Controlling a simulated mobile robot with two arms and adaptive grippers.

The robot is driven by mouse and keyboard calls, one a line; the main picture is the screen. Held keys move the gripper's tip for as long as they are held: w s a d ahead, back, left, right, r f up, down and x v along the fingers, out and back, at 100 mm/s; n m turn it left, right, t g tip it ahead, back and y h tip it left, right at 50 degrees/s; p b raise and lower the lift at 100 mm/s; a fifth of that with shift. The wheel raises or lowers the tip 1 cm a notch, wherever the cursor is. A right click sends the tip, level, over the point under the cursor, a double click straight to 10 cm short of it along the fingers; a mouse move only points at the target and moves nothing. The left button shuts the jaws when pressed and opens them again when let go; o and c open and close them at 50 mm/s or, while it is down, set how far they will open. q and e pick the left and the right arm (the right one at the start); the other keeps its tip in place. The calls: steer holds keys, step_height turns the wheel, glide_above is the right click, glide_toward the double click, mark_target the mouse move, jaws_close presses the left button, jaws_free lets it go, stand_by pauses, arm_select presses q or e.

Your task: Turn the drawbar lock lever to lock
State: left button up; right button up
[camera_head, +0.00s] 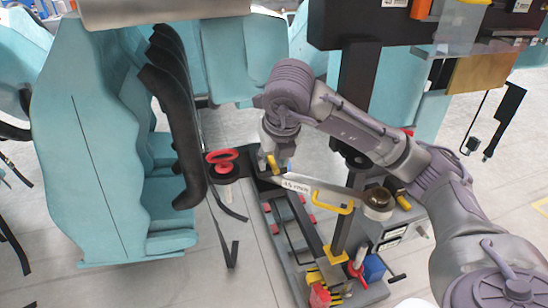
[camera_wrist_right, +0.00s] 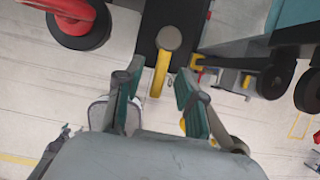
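The drawbar lock lever (camera_wrist_right: 160,75) is a yellow bar on a round grey pivot, mounted on a dark plate (camera_wrist_right: 150,30). In the right wrist view it points down toward my right gripper. It also shows in the head view as a small yellow piece (camera_head: 273,164) just below the gripper. My right gripper (camera_wrist_right: 159,80) is open, with one finger on each side of the lever's line. I cannot tell how deep the lever sits between the fingers, and no contact shows. My left gripper is in neither view.
A red handwheel (camera_head: 222,160) stands left of the lever. A labelled pale bar (camera_head: 310,187) and a yellow handle (camera_head: 333,208) lie to its right. The teal seats (camera_head: 105,150) with black restraints fill the left.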

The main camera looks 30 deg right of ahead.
steer(key=shift+r, duration=0.1)
steer(key=v, duration=1.1)
steer(key=shift+s+r, duration=0.2)
steer(key=shift+r, duration=0.2)
